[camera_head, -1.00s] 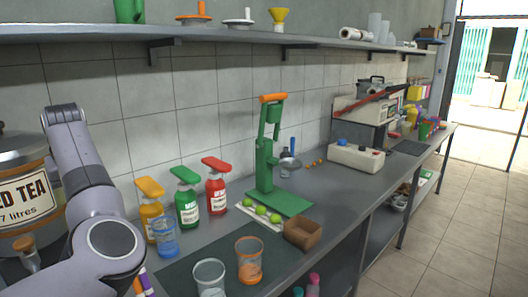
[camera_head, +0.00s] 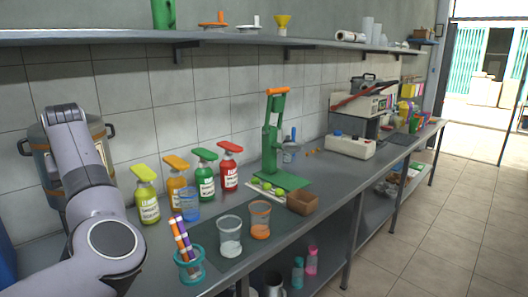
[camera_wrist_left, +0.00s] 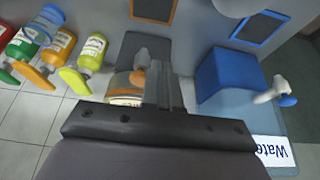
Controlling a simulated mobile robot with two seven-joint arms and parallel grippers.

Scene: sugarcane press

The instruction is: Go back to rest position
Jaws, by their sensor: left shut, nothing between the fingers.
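My left arm (camera_head: 85,215) is folded upright at the left of the head view, in front of the tea dispenser (camera_head: 38,150). Its gripper is not visible there. In the left wrist view my left gripper (camera_wrist_left: 165,88) is shut and empty, with the tea dispenser partly hidden beyond its fingers. The green press (camera_head: 271,145) stands upright on the counter, well to the right of my left arm. My right gripper is in neither view.
A teal cup with markers (camera_head: 188,265), a clear glass (camera_head: 230,238) and an orange glass (camera_head: 260,222) stand near the counter's front. A blue water container (camera_wrist_left: 222,80) shows right of the gripper. Floor at right is clear.

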